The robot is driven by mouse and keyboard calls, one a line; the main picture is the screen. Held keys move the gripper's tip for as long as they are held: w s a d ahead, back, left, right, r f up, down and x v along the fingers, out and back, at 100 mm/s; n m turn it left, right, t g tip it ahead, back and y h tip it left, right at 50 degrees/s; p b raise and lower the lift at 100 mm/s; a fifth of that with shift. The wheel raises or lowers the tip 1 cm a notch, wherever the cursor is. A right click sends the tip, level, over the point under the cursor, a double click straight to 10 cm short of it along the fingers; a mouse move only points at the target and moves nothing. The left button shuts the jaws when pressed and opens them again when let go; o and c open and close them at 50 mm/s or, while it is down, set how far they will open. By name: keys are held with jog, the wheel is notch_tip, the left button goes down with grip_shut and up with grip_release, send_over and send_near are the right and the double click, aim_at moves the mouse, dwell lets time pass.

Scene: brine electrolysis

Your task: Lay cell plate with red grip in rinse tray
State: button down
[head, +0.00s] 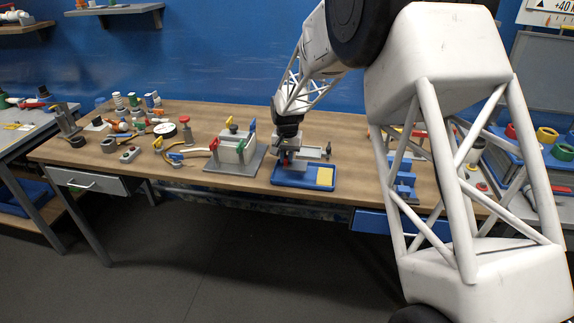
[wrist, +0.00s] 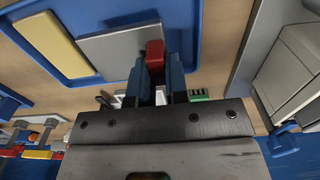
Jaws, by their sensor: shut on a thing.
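My gripper (head: 287,160) is over the left part of the blue rinse tray (head: 300,185) on the bench. In the wrist view my gripper (wrist: 156,72) has its two blue fingers shut on the red grip (wrist: 154,55) of the cell plate. The grey plate (wrist: 122,45) extends sideways from the grip and lies flat to the view, beside a yellow pad (wrist: 52,43) in the tray. The tray's blue rim (wrist: 188,28) shows around them. I cannot tell whether the plate touches the tray floor. In the head view the gripper mostly hides the plate.
A grey cell box (head: 230,153) with coloured grips stands just left of the tray. A grey fixture (head: 314,154) is close behind the tray. Blue stands (head: 403,178) are to the right, partly behind my arm. Tools and several small parts crowd the bench's left side.

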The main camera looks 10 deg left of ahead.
aim_at(287, 165)
jog(key=shift+f, duration=1.75)
jog(key=shift+f, duration=0.1)
jog(key=c, duration=1.1)
grip_release()
notch_tip(287, 165, up, 12)
jog(key=shift+r, duration=0.15)
